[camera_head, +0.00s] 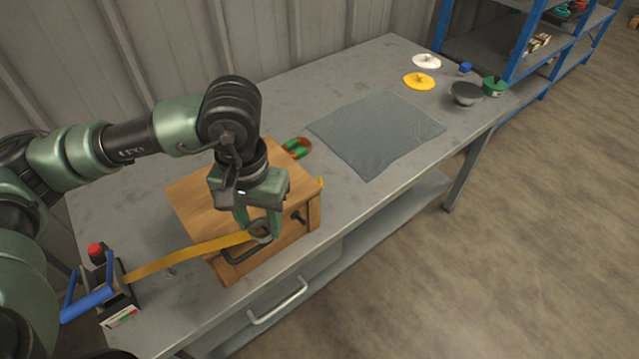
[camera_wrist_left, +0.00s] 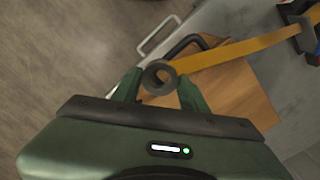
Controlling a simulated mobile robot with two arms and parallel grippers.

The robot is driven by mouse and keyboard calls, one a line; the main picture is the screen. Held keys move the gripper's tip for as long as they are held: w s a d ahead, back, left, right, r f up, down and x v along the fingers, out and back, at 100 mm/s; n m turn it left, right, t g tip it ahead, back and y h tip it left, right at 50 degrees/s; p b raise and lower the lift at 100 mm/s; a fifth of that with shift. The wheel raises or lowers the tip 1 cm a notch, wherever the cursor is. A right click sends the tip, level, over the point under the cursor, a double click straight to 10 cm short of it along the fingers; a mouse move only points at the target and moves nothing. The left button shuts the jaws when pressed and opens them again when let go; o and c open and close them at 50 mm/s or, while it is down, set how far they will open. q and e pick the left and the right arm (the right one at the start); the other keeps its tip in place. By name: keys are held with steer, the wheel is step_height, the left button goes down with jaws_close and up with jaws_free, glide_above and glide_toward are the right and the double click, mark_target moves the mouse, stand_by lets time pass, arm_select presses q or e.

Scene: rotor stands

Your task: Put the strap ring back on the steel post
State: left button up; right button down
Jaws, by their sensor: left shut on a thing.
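My left gripper (camera_head: 258,224) is shut on the grey strap ring (camera_head: 261,234) at the front edge of the wooden box. In the left wrist view, the ring (camera_wrist_left: 159,77) sits between the two green fingers of the gripper (camera_wrist_left: 157,90). A yellow strap (camera_head: 185,257) runs from the ring to the left, to a black device with a blue handle (camera_head: 97,302). My right gripper is not in view.
The wooden box (camera_head: 195,201) has a dark bent handle (camera_head: 246,256) and a knob (camera_head: 298,217). A red and green magnet (camera_head: 297,147) lies behind it. A grey mat (camera_head: 375,132) lies on the table (camera_head: 310,85). Discs, a grey bowl (camera_head: 466,93) and a green pot (camera_head: 493,86) stand far right.

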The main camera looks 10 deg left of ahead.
arm_select(q)
steer(key=shift+w+d+b, duration=0.25)
steer(key=shift+w+b, duration=0.4)
steer(key=shift+w, duration=1.05)
steer(key=shift+w+d+b, duration=0.25)
steer(key=shift+w+b, duration=0.35)
steer(key=shift+w, duration=1.15)
steer(key=shift+w+d+b, duration=0.25)
steer(key=shift+w+b, duration=0.4)
steer(key=shift+w, duration=1.05)
steer(key=shift+w+d+b, duration=0.25)
steer(key=shift+w, duration=1.25)
steer(key=shift+w+d+b, duration=0.2)
steer(key=shift+w, duration=1.3)
steer(key=w+d+p, duration=0.1)
steer(key=w+p, duration=0.1)
steer(key=w, duration=0.9)
steer(key=shift+w+d, duration=0.25)
steer(key=shift+d, duration=0.05)
